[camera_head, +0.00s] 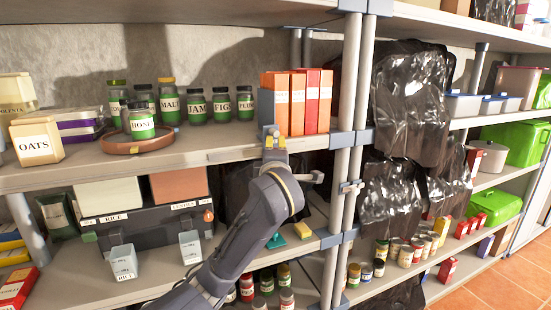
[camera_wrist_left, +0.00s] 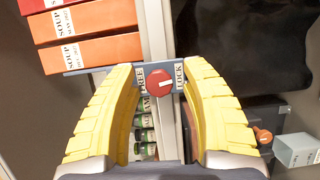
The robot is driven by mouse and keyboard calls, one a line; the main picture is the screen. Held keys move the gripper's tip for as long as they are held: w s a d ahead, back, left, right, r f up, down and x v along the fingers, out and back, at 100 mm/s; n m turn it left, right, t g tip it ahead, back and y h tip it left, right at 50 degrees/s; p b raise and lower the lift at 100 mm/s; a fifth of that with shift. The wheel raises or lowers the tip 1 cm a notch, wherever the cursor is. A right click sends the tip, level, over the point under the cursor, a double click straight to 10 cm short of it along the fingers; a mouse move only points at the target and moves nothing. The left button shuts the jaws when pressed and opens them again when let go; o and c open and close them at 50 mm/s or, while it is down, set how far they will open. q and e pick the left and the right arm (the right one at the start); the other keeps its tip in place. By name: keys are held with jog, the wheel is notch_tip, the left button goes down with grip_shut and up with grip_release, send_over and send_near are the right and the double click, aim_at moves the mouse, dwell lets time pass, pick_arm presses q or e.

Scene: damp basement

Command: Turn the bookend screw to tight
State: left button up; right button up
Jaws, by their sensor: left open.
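The bookend (camera_head: 267,118) is a blue-grey plate at the left end of a row of soup boxes on the upper shelf. In the left wrist view its bar (camera_wrist_left: 107,68) carries a round red screw knob (camera_wrist_left: 158,82) with a white mark. My left gripper (camera_head: 275,141) is at the shelf edge in front of the bookend. In the wrist view its yellow fingers (camera_wrist_left: 160,72) are open on both sides of the knob, with gaps. My right gripper is not in view.
Orange and red soup boxes (camera_head: 297,102) stand right of the bookend. Labelled jars (camera_head: 196,106) and a brown round tray (camera_head: 150,145) stand to the left. A shelf post (camera_head: 348,110) rises close on the right, with black plastic sheeting (camera_head: 408,105) beyond.

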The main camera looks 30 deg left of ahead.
pick_arm(q)
jog(key=v, duration=0.7)
jog(key=shift+s+d, duration=0.15)
jog(key=shift+s, duration=0.1)
dwell(0.6)
